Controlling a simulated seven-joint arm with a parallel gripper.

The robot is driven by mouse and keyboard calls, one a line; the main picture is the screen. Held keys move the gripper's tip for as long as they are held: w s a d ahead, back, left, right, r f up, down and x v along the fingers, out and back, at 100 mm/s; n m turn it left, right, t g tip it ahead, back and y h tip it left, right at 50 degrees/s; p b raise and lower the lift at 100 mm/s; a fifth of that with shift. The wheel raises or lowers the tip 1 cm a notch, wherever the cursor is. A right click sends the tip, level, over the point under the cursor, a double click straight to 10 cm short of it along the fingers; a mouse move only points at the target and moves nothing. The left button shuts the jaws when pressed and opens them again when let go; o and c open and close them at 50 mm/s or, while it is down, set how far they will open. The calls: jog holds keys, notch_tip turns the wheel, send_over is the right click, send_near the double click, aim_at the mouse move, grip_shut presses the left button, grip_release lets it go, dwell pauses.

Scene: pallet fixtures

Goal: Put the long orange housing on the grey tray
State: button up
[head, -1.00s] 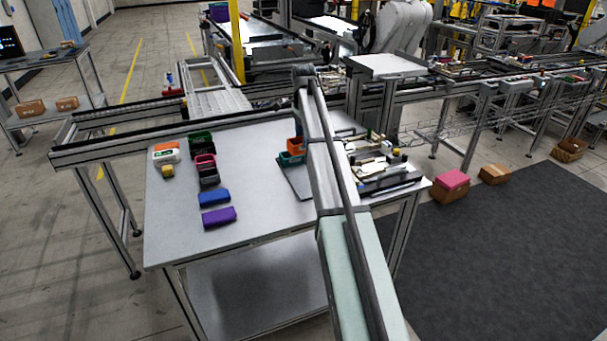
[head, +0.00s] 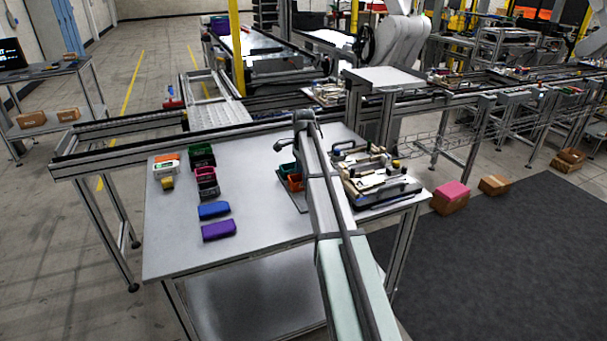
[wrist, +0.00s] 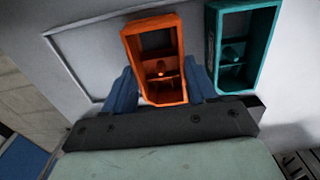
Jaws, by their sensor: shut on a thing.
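The long orange housing (wrist: 155,60), an open-topped box with inner parts, is between the two blue fingers of my gripper (wrist: 163,84) in the wrist view. The fingers are shut on its sides. It is over the grey tray (wrist: 85,55), whose raised rim runs to its left; I cannot tell whether it touches the tray. In the head view, the orange housing (head: 295,184) shows low beside my arm, over the grey tray (head: 299,207). My arm hides part of both, and the fingers are not clear there.
A teal housing (wrist: 240,50) stands close on the right of the orange one in the wrist view. A fixture (head: 378,180) fills the table's right side. Several coloured housings, including blue (head: 213,209) and purple (head: 218,230), are at the left. The table's middle is clear.

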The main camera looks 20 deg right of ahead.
jog(key=shift+f, duration=0.15)
jog(key=o, duration=1.1)
notch_tip(320, 180, up, 12)
jog(key=shift+r, duration=0.2)
